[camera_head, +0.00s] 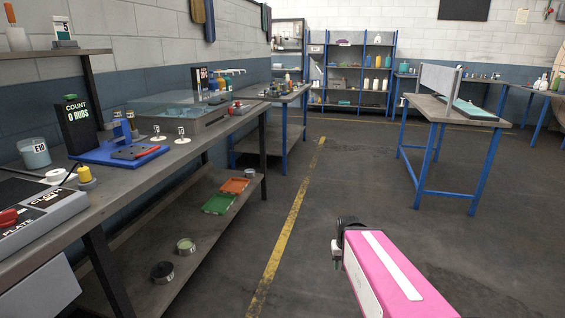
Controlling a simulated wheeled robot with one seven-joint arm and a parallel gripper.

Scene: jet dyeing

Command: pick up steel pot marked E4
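No label reading E4 can be made out. Two small round steel pots stand on the lower shelf of the left bench: a nearer one (162,273) with dark contents and a farther one (185,247) with pale greenish contents. Any marks on them are too small to read. A grey-blue container marked E10 (34,154) stands on the bench top at the left. My pink arm reaches in from the bottom right over the open floor, well right of the shelf. A small dark and grey part shows at its far end; the gripper's fingers cannot be made out.
The left bench (190,150) carries a COUNT 0 RUBS display (77,125), a blue device (115,152) and a clear-covered unit. Green (219,204) and orange (235,186) trays lie on its lower shelf. A blue-legged table (455,115) stands right. The middle floor is clear.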

